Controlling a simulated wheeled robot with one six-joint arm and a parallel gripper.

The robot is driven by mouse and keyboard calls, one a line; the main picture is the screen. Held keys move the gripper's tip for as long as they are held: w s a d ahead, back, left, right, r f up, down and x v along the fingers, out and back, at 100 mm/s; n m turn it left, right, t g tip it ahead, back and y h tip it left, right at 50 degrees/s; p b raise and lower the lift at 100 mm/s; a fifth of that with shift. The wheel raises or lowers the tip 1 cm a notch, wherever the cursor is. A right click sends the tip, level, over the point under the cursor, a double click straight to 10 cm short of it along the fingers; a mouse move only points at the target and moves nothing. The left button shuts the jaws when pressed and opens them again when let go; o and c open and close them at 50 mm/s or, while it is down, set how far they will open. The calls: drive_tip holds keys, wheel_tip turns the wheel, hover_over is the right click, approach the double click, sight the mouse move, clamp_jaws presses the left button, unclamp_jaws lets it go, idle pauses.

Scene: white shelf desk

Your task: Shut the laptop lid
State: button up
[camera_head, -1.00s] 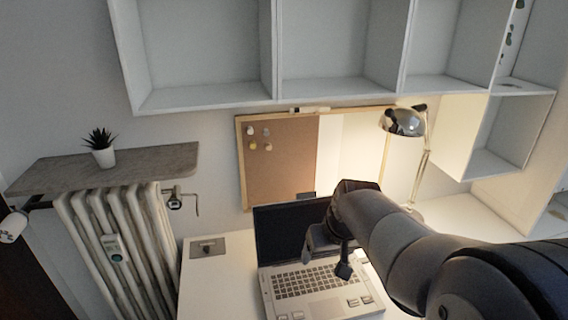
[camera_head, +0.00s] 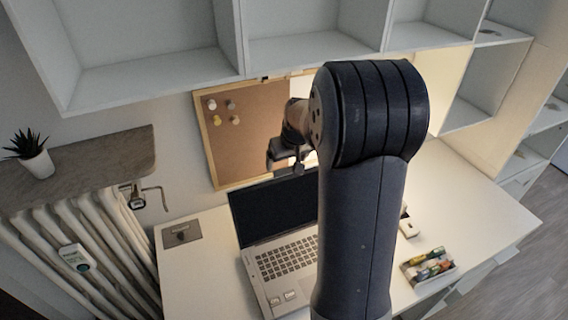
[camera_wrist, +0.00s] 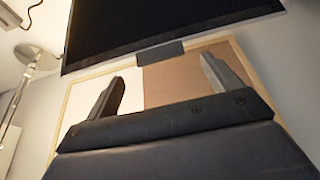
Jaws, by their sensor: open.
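The laptop (camera_head: 285,259) stands open on the white desk, its dark screen lid (camera_head: 262,212) upright and leaning back. My arm hides the laptop's right part. My gripper (camera_head: 284,160) is above the lid's top edge, in front of the pinboard, and seems apart from the lid. In the wrist view, its two fingers (camera_wrist: 161,68) are spread with nothing between them. The lid's dark screen (camera_wrist: 160,22) fills the top of that view, beyond the fingertips.
The pinboard (camera_head: 240,134) stands behind the laptop, with white shelves (camera_head: 150,78) above. A lamp (camera_wrist: 35,63) shows at the wrist view's left. A small tray of colourful items (camera_head: 430,268) sits right on the desk (camera_head: 480,215). A plant (camera_head: 32,160) stands on the left ledge.

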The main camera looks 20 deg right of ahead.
sight(284, 169)
drive_tip(key=shift+p+x, duration=0.3)
drive_tip(key=shift+x, duration=1.95)
drive_tip(key=shift+c, duration=0.4)
drive_tip(key=c, duration=1.3)
drive_tip(key=shift+s+a+b, duration=0.1)
drive_tip(key=shift+s+b, duration=0.05)
drive_tip(key=shift+b, duration=0.25)
